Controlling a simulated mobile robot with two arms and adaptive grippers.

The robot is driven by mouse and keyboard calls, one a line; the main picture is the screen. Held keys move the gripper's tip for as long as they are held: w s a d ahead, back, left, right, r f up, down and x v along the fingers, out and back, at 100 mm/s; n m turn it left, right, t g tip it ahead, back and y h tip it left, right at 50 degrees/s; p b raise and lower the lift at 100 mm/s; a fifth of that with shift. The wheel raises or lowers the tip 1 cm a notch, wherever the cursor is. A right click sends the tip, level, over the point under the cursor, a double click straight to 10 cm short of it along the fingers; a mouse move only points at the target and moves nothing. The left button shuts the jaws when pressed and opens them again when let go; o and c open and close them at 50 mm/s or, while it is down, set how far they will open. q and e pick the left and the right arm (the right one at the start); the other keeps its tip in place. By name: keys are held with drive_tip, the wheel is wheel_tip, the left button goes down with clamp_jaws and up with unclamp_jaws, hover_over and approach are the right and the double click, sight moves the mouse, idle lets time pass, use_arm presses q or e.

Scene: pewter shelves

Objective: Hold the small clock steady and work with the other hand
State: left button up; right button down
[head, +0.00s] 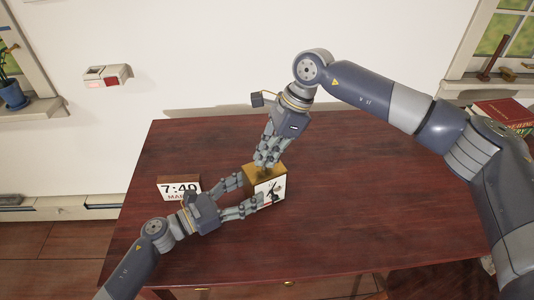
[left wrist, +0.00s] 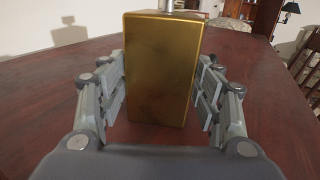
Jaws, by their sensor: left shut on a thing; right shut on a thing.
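The small clock (head: 269,189) is a gold box with a white face and dark hands, standing upright on the dark red table. My left gripper (head: 252,190) is shut on its sides, one finger along each side. In the left wrist view the clock's plain gold side (left wrist: 160,72) fills the space between the fingers. My right gripper (head: 265,164) points down from above, with its fingertips closed at the clock's top. A small silvery piece shows above the top in the left wrist view; what exactly the right fingertips grip is hidden.
The table's right half is clear. Red books (head: 502,112) lie beyond it at the right. A small white box hangs on the wall (head: 107,76).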

drive_tip(key=m+t, duration=0.1)
drive_tip(key=m, duration=0.3)
drive_tip(key=m+t, duration=0.1)
drive_tip(key=m, duration=0.1)
drive_tip(key=shift+s+m+t+h, duration=0.3)
drive_tip(key=shift+m, duration=0.1)
drive_tip(key=m+t+h, duration=0.1)
drive_tip(key=m, duration=0.3)
drive_tip(key=shift+a, duration=0.15)
drive_tip(key=shift+m+t+h, duration=0.4)
drive_tip(key=shift+m, duration=1)
drive_tip(key=c, duration=1.8)
unclamp_jaws()
drive_tip(key=shift+o, duration=0.2)
drive_tip(key=v, duration=1.2)
drive_tip(key=shift+s, duration=0.15)
